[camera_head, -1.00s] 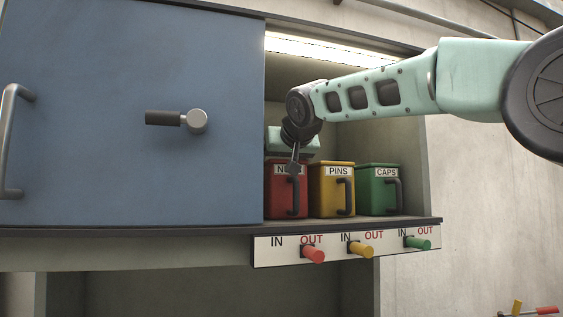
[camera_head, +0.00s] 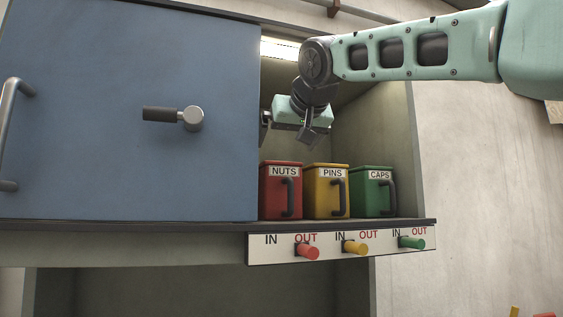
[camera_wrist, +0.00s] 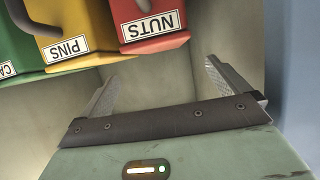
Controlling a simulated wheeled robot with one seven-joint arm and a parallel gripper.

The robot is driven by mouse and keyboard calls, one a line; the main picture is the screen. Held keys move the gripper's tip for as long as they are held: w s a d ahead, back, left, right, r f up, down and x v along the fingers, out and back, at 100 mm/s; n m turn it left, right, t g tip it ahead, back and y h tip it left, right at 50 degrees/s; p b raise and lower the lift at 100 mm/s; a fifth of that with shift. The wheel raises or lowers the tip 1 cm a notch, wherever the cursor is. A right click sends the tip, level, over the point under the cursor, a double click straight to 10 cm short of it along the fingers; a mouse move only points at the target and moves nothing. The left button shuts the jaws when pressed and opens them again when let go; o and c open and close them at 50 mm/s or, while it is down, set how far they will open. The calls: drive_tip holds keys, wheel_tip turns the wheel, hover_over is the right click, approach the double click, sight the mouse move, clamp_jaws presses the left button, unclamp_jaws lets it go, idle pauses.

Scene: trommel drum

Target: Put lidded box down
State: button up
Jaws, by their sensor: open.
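Three lidded boxes stand upright in a row on the cabinet shelf: the red NUTS box (camera_head: 274,193), the yellow PINS box (camera_head: 322,196) and the green CAPS box (camera_head: 366,197). Each has a dark front handle. My gripper (camera_head: 300,136) is above the red and yellow boxes, apart from them. In the wrist view its two fingers (camera_wrist: 162,72) are spread with nothing between them. That view also shows the red box (camera_wrist: 147,20), the yellow box (camera_wrist: 65,25) and part of the green box (camera_wrist: 14,45).
The shelf edge (camera_head: 350,222) carries a white IN/OUT strip with a red knob (camera_head: 308,252), a yellow knob (camera_head: 356,247) and a green knob (camera_head: 412,242), each at OUT. The cabinet's right wall (camera_head: 380,125) bounds the bay.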

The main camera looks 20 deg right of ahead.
drive_tip(key=shift+v, duration=1.25)
